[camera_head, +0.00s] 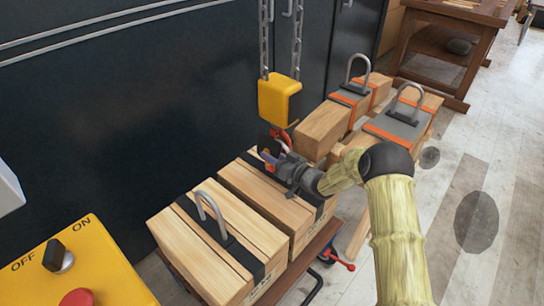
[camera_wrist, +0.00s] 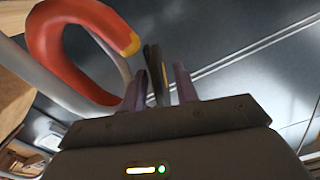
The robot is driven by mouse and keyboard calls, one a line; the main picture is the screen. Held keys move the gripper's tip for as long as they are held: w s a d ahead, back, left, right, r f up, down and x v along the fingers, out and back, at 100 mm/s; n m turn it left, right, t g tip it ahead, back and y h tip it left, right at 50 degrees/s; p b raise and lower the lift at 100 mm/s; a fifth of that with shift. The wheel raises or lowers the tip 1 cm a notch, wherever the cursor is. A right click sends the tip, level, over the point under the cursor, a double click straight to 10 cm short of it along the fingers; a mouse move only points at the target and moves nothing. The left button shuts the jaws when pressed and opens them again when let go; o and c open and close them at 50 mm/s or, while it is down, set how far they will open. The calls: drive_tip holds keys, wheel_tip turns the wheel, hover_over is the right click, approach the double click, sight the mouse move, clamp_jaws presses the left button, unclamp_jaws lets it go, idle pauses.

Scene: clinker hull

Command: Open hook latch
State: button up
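The red hook (camera_head: 284,139) hangs below a yellow hoist block (camera_head: 278,100). In the wrist view, the hook (camera_wrist: 70,35) is a thick red curve with a yellow tip. A gap shows to the right finger; contact at the left finger is unclear.
A grey metal loop (camera_wrist: 112,55) seems to pass through the hook. A yellow ON/OFF control box (camera_head: 105,265) is at the lower left. Open floor lies right.

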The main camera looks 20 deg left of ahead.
drive_tip(key=shift+a, duration=0.1)
clamp_jaws()
